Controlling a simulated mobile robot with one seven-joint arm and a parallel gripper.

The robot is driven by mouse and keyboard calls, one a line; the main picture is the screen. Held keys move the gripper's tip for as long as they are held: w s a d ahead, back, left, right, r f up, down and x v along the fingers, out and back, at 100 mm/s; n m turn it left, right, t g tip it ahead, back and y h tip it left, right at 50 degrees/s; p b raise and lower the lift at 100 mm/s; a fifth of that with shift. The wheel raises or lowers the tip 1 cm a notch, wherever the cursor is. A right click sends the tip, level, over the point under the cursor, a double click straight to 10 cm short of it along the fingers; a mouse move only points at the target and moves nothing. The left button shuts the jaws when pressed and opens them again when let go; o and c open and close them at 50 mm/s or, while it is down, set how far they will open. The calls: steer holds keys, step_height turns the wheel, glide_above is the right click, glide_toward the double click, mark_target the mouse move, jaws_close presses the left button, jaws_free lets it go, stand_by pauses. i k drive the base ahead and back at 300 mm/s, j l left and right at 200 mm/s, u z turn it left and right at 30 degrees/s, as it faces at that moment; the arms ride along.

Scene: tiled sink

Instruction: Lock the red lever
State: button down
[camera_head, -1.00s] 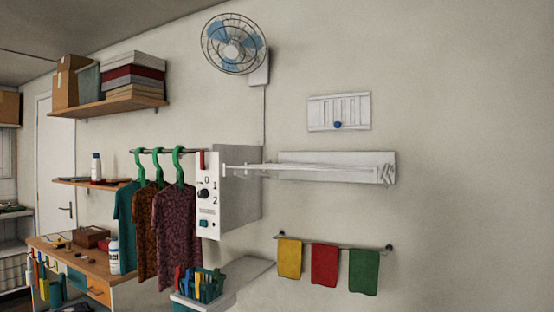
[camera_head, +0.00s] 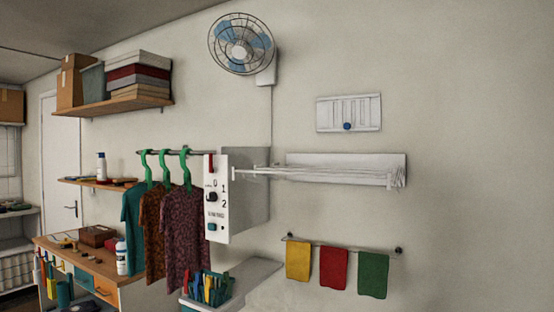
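A small red lever (camera_head: 211,163) sits at the top left of the white front panel (camera_head: 217,222) of a grey wall box. It stands upright along the panel's edge. Below it on the panel are a black knob (camera_head: 212,196) beside the marks 0, 1 and 2, and a small teal button (camera_head: 212,227). The lever is small in the picture and I cannot tell its lock position. My gripper is not in view.
A rail with shirts on green hangers (camera_head: 187,168) is left of the box. A white drying rack (camera_head: 345,161) projects from the wall at right. A teal basket of pegs (camera_head: 209,299) stands below. Coloured cloths (camera_head: 333,267) hang at lower right. A workbench (camera_head: 85,262) is at left.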

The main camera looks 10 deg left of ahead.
mark_target(212, 170)
steer(key=i+j, duration=0.15)
steer(key=j, duration=0.3)
steer(key=i+j+u, duration=0.1)
steer(key=j, duration=0.35)
steer(key=i+j, duration=0.2)
steer(key=j, duration=0.25)
steer(key=i+j, duration=0.15)
steer(key=j, duration=0.3)
steer(key=i+j+u, duration=0.1)
steer(key=j, duration=0.35)
steer(key=i+j, duration=0.25)
steer(key=j, duration=0.2)
steer(key=i+j, duration=0.2)
steer(key=j, duration=0.25)
steer(key=i+j+u, duration=0.1)
steer(key=j, duration=0.35)
steer(key=k+l+z, duration=0.3)
steer(key=i+j+u, duration=0.3)
steer(key=i, duration=0.05)
